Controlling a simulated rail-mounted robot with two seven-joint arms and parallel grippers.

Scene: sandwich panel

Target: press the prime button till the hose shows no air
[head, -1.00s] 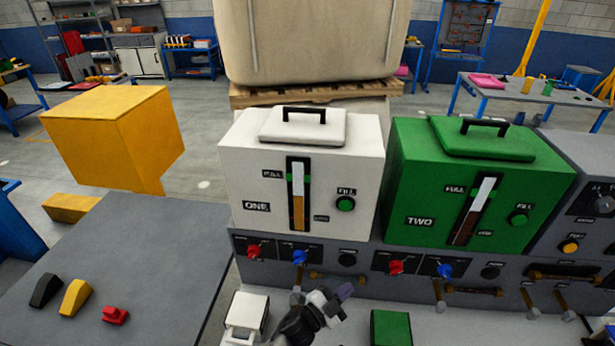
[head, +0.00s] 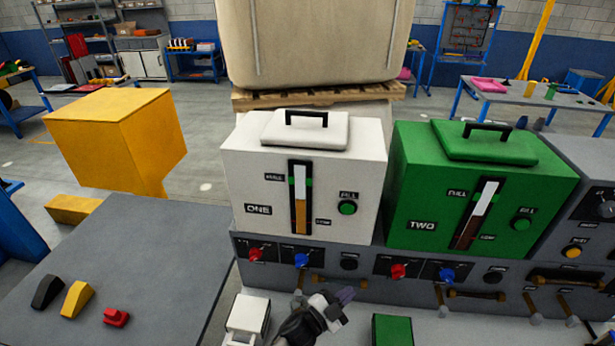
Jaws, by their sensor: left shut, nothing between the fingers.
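The grey panel front (head: 320,262) runs below a white tank marked ONE (head: 262,180) and a green tank marked TWO (head: 420,190). Under each tank are a red knob, a blue knob and a black round button, at left (head: 349,263) and right (head: 493,277). An amber button (head: 572,252) is lit-looking at far right. Labels are too small to read, so I cannot tell which is the prime button. Short brown hose-like pieces show below the buttons, at left (head: 343,285) and right (head: 478,294); air in them cannot be made out. My left gripper (head: 345,295) is shut and empty, low in front of the panel under tank ONE. My right gripper is not in view.
A white block (head: 247,315) and a green block (head: 392,329) stand at the front, either side of my left gripper. Levers (head: 443,305) stick out along the panel's lower front. A grey table (head: 150,260) at left holds black, yellow and red pieces.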

